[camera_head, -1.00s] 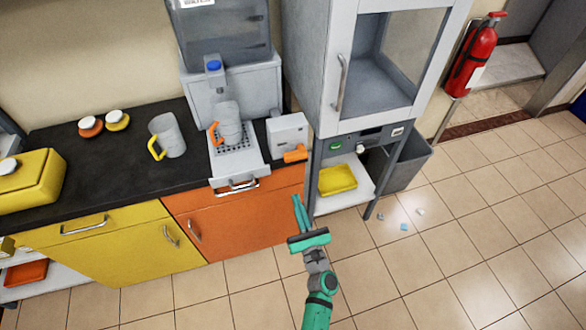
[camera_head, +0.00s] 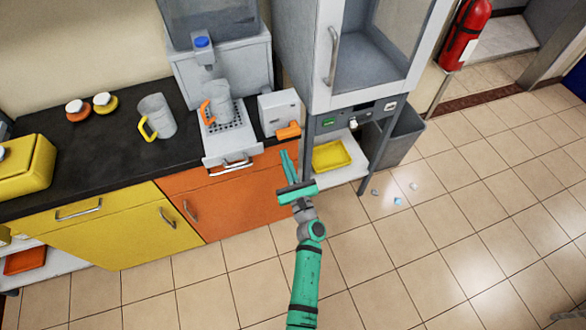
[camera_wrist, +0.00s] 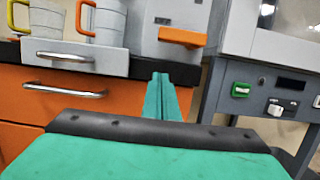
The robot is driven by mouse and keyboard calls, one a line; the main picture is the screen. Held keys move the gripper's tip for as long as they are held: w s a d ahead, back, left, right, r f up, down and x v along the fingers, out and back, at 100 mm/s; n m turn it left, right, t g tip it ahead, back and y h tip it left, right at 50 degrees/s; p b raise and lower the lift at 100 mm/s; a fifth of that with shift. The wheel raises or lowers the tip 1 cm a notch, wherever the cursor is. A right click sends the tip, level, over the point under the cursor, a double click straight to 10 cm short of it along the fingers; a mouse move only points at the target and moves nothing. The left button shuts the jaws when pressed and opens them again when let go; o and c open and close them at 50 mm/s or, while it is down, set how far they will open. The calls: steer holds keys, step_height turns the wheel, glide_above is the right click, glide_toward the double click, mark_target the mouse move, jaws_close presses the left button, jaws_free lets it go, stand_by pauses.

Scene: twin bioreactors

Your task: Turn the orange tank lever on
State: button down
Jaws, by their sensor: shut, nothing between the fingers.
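The orange lever (camera_head: 288,130) sticks out from the front of a small grey box (camera_head: 279,108) on the dark counter, at its right end. It also shows in the wrist view (camera_wrist: 183,37) at the top, a little right of centre, lying roughly level. My gripper (camera_head: 286,153) is shut and empty. Its green fingertips (camera_wrist: 160,78) are in front of the counter's edge, close below the lever in the picture. I see a gap between fingertips and lever.
A grey cabinet (camera_head: 330,65) on a stand is right of the counter, with a yellow tray (camera_head: 331,155) on its lower shelf. An orange-handled mug (camera_head: 217,103) stands on a drip tray (camera_head: 225,132) to the left. A drawer handle (camera_wrist: 65,91) juts out below. Floor in front is mostly clear.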

mark_target(287, 128)
steer(key=shift+w+a+r, duration=0.2)
steer(key=shift+w+r, duration=0.2)
steer(key=shift+r, duration=0.35)
steer(key=shift+w+a+r, duration=0.2)
steer(key=shift+w+r, duration=0.15)
steer(key=shift+r, duration=0.45)
steer(key=shift+w+a+r, duration=0.2)
steer(key=shift+w+r, duration=0.2)
steer(key=shift+r, duration=0.35)
